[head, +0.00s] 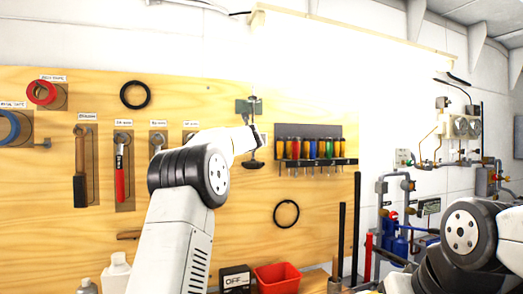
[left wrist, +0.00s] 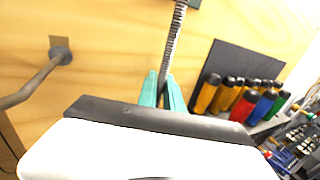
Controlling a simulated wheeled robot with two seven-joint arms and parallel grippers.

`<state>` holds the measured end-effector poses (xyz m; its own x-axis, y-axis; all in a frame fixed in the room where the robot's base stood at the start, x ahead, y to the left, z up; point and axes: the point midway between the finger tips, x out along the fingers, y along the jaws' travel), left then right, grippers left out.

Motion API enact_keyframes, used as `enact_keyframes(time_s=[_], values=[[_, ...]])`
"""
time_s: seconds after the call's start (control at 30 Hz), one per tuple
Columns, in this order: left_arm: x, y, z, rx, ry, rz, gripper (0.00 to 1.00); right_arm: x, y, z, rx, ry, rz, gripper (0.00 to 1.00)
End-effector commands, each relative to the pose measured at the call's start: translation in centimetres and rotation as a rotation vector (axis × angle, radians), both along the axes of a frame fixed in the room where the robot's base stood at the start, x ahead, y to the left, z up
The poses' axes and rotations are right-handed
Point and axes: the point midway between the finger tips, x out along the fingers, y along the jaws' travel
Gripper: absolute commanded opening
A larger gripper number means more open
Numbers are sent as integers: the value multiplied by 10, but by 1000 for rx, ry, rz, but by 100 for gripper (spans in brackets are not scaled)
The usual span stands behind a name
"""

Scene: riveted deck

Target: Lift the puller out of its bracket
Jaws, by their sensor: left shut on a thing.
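The puller (head: 253,163) is a dark tool with a thin upright rod and a wider lower end, against the wooden board. A small green bracket (head: 243,106) is at its upper part; I cannot tell whether the puller still rests in it. My left gripper (head: 255,138) is at the middle of the puller. In the left wrist view, the teal fingers of the gripper (left wrist: 163,82) are shut on the puller's threaded rod (left wrist: 173,40), and a corner of the bracket (left wrist: 194,3) shows at the top. The puller's lower end is hidden there. My right gripper is out of view.
A rack of coloured-handled screwdrivers (head: 316,149) is close to the right of the puller. A black ring (head: 286,214) hangs below. A red bin (head: 277,278) stands at the bottom.

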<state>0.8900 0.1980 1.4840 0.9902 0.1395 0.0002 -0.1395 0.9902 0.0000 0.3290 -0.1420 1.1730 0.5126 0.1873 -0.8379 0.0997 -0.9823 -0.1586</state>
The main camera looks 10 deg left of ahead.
Motion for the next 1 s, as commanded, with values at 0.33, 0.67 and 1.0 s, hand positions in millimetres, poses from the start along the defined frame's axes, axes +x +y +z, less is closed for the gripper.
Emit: enact_keyframes(time_s=[0.33, 0.67, 1.0], values=[[-3, -1, 8, 0, -4, 0, 0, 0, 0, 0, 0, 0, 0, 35], [-4, -2, 34, -4, -6, -1, 0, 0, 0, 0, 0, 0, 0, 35], [-3, -3, 66, -1, -6, 0, 0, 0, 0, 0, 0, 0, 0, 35]])
